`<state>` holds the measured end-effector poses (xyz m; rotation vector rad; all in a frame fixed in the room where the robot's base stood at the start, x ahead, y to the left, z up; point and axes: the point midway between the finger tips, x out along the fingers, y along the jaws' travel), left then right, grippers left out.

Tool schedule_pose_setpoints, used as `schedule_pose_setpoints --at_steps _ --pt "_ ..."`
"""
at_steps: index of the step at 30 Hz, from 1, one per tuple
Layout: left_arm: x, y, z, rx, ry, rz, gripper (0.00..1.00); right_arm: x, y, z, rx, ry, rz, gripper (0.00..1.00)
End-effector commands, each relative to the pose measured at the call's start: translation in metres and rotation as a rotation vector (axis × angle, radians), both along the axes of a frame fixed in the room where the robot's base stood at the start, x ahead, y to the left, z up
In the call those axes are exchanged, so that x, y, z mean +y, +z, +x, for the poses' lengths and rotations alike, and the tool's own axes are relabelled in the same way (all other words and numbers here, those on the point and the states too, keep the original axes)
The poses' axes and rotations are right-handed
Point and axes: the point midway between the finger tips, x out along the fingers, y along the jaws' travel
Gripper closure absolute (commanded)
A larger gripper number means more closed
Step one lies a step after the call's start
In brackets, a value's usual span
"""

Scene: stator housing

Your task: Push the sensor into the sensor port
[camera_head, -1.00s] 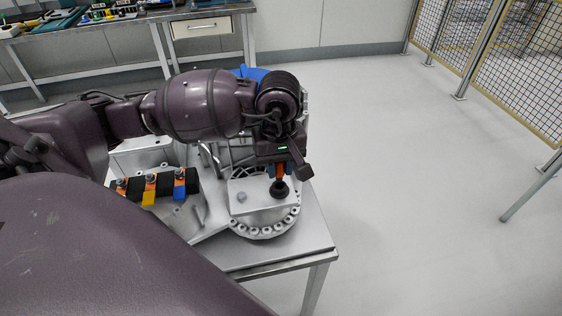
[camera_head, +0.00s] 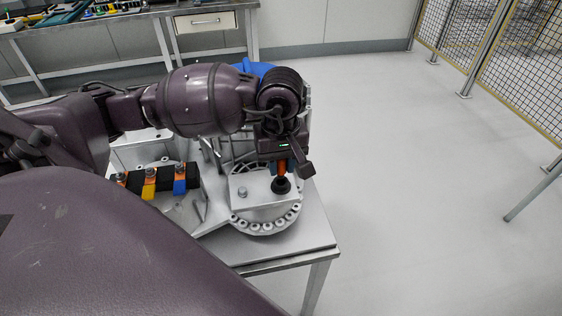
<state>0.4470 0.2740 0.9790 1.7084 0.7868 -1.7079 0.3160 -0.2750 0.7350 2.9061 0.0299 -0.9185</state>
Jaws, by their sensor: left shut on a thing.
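The stator housing (camera_head: 262,228) is a pale metal casting with a ring of bolt holes, on the metal table. A flat plate (camera_head: 257,202) on it carries a small round bolt (camera_head: 242,192). My left gripper (camera_head: 283,165) points down over the right part of this plate, shut on the sensor (camera_head: 281,185). The sensor has an orange upper part and a black round lower part. Its lower end is at the plate, and it looks upright. The sensor port is hidden, and I cannot tell how deep the sensor sits. My right gripper is out of view.
Left of the plate, a black terminal block (camera_head: 164,184) carries orange, yellow and blue tabs. A blue part (camera_head: 252,69) shows behind my left wrist. A workbench (camera_head: 205,24) stands at the back, a mesh fence (camera_head: 525,70) at the right. The floor between is clear.

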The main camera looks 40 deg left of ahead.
Motion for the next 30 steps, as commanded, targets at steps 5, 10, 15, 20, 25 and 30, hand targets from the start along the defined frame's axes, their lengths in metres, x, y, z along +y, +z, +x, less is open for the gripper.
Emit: schedule_pose_setpoints --at_steps 5,10,15,20,25,30 --pt "0.0002 -0.0001 0.0001 0.000 0.000 0.000 1.00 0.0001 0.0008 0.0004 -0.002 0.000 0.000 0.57" --pt "0.0004 -0.0006 0.0006 -0.001 0.000 0.001 1.00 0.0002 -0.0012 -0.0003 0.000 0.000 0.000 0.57" --pt "0.0007 -0.0008 0.0010 0.000 0.001 0.001 1.00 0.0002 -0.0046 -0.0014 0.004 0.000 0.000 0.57" --pt "0.0006 -0.0002 0.0009 0.000 0.001 0.000 1.00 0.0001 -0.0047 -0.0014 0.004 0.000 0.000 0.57" --pt "0.0006 0.0000 0.0009 0.000 0.001 0.000 1.00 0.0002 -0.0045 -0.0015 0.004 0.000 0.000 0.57" --pt "0.0006 -0.0001 0.0009 0.000 0.000 0.000 1.00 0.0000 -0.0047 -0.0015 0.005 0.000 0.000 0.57"
